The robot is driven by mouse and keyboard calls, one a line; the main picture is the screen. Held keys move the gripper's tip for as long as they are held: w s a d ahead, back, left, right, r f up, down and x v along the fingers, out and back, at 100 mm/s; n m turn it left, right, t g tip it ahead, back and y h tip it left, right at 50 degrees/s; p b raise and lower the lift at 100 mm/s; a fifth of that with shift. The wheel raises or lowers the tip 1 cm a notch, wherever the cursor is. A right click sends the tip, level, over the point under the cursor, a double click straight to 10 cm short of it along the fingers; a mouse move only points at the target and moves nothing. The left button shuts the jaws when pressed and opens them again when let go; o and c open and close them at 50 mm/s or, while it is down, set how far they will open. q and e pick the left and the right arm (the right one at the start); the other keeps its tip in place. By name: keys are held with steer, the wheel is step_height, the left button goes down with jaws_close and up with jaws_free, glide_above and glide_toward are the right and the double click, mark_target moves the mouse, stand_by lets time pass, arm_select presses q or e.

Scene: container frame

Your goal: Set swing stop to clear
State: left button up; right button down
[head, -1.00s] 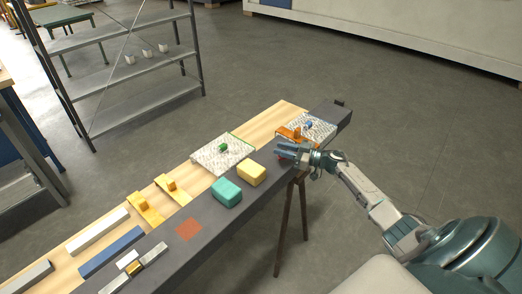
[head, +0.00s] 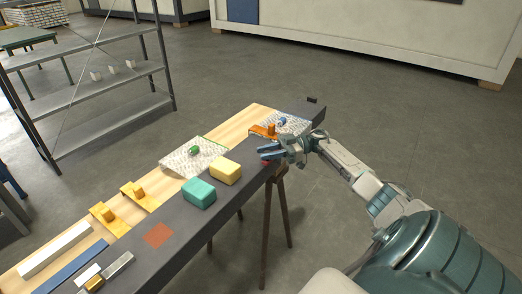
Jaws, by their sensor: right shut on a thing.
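My right gripper (head: 268,152) reaches in from the right to the near edge of the dark bench rail, towards its far end. Its fingers are shut on a small red part (head: 266,163), which shows only as a sliver below them. The rest of that part is hidden, so I cannot tell its full shape or angle. An orange block (head: 263,130) lies just behind the fingers, beside a patterned plate with a blue knob (head: 282,121). No label marks the swing stop or its clear position. My left gripper is out of view.
A yellow block (head: 225,171) and a teal block (head: 199,194) stand on the dark rail left of the gripper. A patterned plate with a green knob (head: 195,150) lies behind them. Grey shelves (head: 110,110) stand at the left. The floor right of the bench is clear.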

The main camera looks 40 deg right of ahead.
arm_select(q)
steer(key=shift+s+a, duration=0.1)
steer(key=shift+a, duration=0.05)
arm_select(e)
steer(key=shift+s, duration=0.1)
steer(key=c, duration=1.2)
jaws_free()
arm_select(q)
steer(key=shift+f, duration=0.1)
arm_select(e)
steer(key=shift+o, duration=0.2)
steer(key=shift+d, duration=0.1)
steer(key=shift+s+d+f, duration=0.1)
steer(key=shift+d, duration=0.1)
arm_select(q)
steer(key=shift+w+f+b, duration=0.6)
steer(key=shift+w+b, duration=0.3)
steer(key=shift+b, duration=0.25)
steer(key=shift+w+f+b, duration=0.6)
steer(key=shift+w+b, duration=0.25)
steer(key=shift+b, duration=0.3)
arm_select(e)
steer(key=v, duration=1)
steer(key=shift+d, duration=0.1)
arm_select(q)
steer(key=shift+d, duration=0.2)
